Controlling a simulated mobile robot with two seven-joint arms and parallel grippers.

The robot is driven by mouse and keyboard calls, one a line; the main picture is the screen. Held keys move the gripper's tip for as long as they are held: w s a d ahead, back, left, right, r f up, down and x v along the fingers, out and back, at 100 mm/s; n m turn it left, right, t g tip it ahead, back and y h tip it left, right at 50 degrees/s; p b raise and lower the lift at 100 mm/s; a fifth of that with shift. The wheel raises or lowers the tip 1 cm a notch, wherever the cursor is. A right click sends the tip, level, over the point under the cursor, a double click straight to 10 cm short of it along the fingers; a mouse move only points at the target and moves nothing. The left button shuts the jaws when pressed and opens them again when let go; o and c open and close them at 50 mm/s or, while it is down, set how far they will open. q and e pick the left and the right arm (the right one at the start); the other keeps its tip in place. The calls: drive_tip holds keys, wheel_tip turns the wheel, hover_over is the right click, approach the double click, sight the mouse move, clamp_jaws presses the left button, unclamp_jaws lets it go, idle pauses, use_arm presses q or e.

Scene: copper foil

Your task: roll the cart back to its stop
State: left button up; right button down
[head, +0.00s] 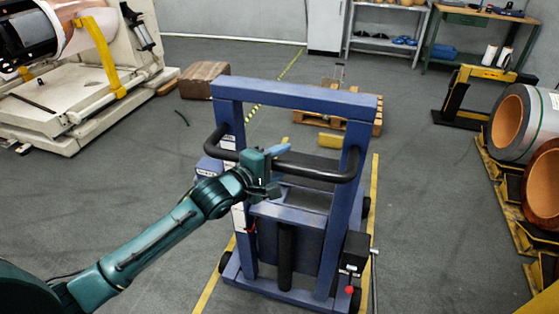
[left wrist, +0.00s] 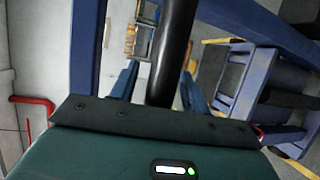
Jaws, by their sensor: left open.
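The cart (head: 294,94) is a blue upright frame on a low wheeled base, standing between yellow floor lines. Its black handle bar (head: 323,173) curves across the near side. My left gripper (head: 277,160) is at the left-middle part of this bar, its blue fingers apart. In the left wrist view the black bar (left wrist: 173,50) runs down between the two open fingers (left wrist: 157,92); I cannot tell whether they touch it. A yellow block (head: 330,140) lies on the floor beyond the cart; I cannot tell if it is the stop. My right gripper is not in view.
A wooden pallet (head: 358,104) lies behind the cart, and a brown box (head: 204,79) to its left. A large white machine (head: 75,110) fills the far left. Copper coils (head: 520,125) stand at the right. Grey floor is clear on both sides of the cart.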

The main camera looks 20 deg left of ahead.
use_arm(q)
clamp_jaws()
idle(0.6)
